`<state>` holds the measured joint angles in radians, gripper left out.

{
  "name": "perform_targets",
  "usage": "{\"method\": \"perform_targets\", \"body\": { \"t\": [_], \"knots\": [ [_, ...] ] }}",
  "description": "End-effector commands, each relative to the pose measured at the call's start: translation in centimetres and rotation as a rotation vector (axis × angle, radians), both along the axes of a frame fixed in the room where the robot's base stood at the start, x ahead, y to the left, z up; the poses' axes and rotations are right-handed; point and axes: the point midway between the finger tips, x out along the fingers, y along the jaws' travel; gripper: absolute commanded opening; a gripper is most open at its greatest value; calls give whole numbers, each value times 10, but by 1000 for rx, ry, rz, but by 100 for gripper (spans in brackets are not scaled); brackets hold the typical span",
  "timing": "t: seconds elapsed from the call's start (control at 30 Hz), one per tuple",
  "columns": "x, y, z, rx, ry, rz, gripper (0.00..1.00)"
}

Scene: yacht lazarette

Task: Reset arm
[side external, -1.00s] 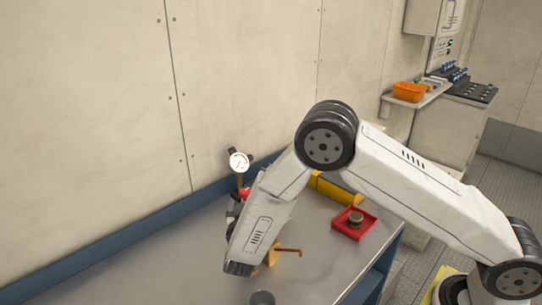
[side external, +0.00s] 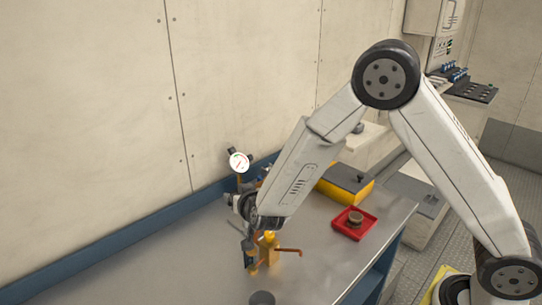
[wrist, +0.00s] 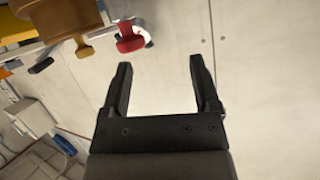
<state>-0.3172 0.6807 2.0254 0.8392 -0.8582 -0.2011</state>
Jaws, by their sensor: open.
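My gripper (wrist: 161,68) is open in the wrist view, its two black fingers spread with nothing between them. Beyond the fingers is the pale wall panel. In the side external view my arm is bent, with its elbow high and its forearm sloping down left over the bench (side external: 180,255). My wrist is beside the pipe fitting with a round white gauge (side external: 239,162), and hides part of it. The fingers are hard to make out there. A brass-coloured fitting (side external: 267,252) with a copper lever stands just below my wrist. A red handle (wrist: 130,38) shows in the wrist view.
A red tray (side external: 366,228) holding a small round brown object lies at the bench's right. A yellow and dark grey case (side external: 345,184) is behind it. A dark round cup (side external: 262,298) is at the front edge. The wall closes off the back; the bench's left is clear.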

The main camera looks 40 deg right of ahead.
Motion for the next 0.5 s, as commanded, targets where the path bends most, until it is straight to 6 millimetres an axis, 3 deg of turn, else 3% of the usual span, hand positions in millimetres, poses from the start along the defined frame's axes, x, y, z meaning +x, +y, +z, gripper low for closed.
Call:
{"method": "perform_targets", "body": {
  "t": [0.27,0.5],
  "knots": [
    [-33,-7,11,83,195,172,79],
    [-87,-18,14,113,419,308,79]
  ]
}}
